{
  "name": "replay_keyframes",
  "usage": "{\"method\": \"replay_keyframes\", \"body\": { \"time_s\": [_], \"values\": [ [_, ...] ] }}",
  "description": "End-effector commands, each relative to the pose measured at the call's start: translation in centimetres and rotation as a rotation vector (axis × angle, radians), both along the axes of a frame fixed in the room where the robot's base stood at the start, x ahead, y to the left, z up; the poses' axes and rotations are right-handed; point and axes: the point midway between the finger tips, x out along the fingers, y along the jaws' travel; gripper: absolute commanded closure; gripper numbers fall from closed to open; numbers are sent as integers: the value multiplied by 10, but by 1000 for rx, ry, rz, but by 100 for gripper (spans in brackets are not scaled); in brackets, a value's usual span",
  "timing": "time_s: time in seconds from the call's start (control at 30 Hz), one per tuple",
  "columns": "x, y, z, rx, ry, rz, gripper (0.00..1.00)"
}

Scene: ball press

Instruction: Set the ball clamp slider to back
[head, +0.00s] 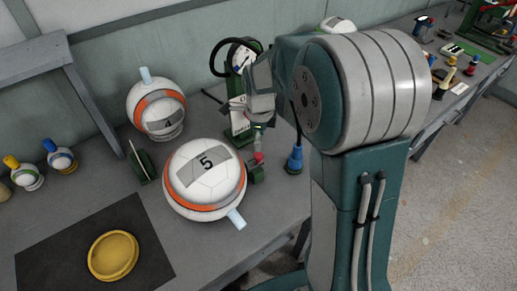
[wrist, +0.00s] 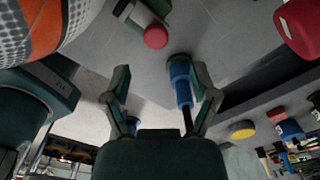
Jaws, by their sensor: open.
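A large white ball (head: 205,178) with an orange band and a "5" label sits between two small green brackets. The right bracket (head: 256,173) carries a red knob (head: 258,157); the red knob also shows in the wrist view (wrist: 155,37). I cannot tell for certain which part is the clamp slider. A blue handle (head: 295,158) stands right of the bracket; a blue handle also shows in the wrist view (wrist: 181,85), near my right finger. My gripper (wrist: 161,69) is open, with the red knob beyond its fingertips. In the head view its fingers are hard to make out.
A second ball (head: 157,106) stands behind. A yellow disc (head: 113,256) lies on a dark mat (head: 45,255) at front left. Small bulb-shaped pieces (head: 62,158) stand at the left. A red object (wrist: 299,25) is at the wrist view's upper right.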

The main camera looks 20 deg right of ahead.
Motion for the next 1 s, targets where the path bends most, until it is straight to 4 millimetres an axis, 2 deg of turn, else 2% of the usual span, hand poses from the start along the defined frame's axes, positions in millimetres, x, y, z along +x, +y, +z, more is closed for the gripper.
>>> {"method": "replay_keyframes", "body": {
  "time_s": [0.1, 0.3, 0.43, 0.87, 1.0],
  "values": [
    [1, -1, 26, 0, -4, -1, 24],
    [1, -1, 52, 0, -1, -1, 24],
    [1, -2, 57, 0, 1, -1, 24],
    [1, -2, 58, 0, 1, 1, 24],
    [-9, 0, 69, -1, -24, 89, 24]
  ]
}}
